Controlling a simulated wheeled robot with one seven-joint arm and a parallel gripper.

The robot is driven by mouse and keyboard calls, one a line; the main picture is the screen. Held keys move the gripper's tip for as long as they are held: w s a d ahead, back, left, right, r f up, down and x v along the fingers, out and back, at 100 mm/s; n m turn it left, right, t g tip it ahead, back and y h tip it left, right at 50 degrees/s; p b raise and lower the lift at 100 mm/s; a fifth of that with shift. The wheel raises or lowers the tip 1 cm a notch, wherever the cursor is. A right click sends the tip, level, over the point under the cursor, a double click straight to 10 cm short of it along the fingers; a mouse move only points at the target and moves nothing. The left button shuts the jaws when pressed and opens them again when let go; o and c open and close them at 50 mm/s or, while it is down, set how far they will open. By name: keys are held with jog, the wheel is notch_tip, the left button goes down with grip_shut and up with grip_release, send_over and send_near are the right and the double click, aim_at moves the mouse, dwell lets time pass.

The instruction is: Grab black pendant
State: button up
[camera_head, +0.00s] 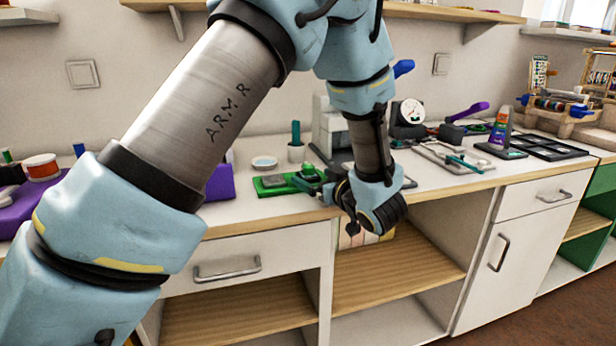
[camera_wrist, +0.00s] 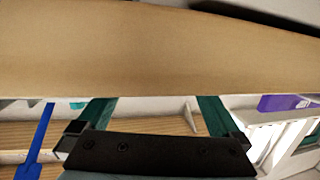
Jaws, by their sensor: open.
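I cannot pick out the black pendant for certain in either view. A green board (camera_head: 270,187) with a small dark grey piece on it lies on the counter, just left of my gripper in the head view. My gripper (camera_wrist: 155,113) is open in the wrist view, with its two teal fingers wide apart and nothing seen between them. A broad tan surface hides the finger ends there. In the head view my wrist is at the counter's front edge, and the fingers are hard to make out.
The white counter (camera_head: 232,208) holds a grey machine (camera_head: 328,130), a round dial gauge (camera_head: 411,112), a grey tray (camera_head: 440,152), a glue bottle (camera_head: 500,127) and a black compartment tray (camera_head: 548,147). A purple block (camera_head: 220,183) is at left. Open shelves (camera_head: 390,270) lie below.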

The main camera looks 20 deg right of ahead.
jog(key=shift+w+f, duration=0.2)
jog(key=shift+w, duration=0.9)
jog(key=shift+c, duration=0.4)
jog(key=shift+a, duration=0.1)
jog(key=c, duration=1.2)
jog(key=shift+r, duration=0.1)
jog(key=shift+c, duration=0.2)
